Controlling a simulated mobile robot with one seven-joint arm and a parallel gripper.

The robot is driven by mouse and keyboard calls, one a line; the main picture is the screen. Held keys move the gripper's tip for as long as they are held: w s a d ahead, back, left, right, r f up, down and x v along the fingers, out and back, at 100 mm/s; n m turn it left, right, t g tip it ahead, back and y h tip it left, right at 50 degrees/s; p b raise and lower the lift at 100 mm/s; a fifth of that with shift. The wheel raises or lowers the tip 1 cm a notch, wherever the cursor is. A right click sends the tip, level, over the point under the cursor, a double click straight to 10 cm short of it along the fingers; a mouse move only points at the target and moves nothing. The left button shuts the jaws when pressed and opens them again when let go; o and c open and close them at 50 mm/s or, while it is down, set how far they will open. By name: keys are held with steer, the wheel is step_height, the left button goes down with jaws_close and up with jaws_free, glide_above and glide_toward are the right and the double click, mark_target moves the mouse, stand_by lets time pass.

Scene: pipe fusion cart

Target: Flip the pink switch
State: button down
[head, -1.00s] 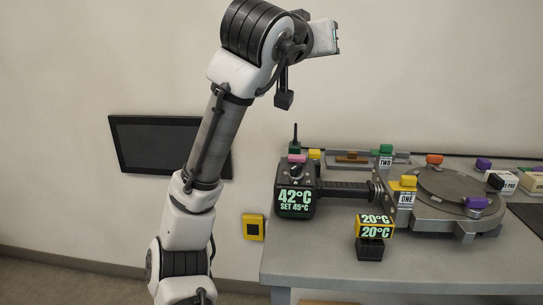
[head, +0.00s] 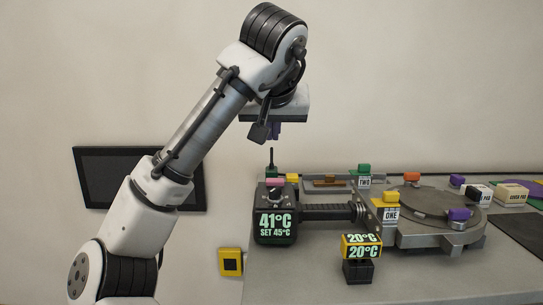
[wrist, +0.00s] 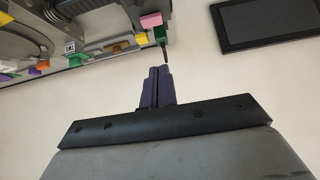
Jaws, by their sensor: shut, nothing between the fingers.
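The pink switch (head: 275,181) sits on top of the black heater box (head: 274,226), beside its dial. It also shows as a pink block in the wrist view (wrist: 151,20), at the top. My gripper (head: 273,132) hangs above the heater box and the pink switch, apart from both. Its purple fingers show together and empty in the wrist view (wrist: 158,72). The box's display reads 41°C, set 45°C.
A thin dark antenna (head: 271,158) rises behind the heater box. A yellow block (head: 292,178), a green block (head: 364,169) and a round grey plate (head: 428,201) stand to the right. A dark wall screen (head: 100,180) is at left.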

glide_above(275, 182)
steer(key=f, duration=0.7)
steer(key=shift+s+a+f, duration=0.15)
steer(key=shift+a, duration=0.25)
step_height(275, 182, down, 2)
steer(key=shift+s+f, duration=0.1)
steer(key=shift+f+b, duration=0.3)
steer(key=shift+f, duration=0.3)
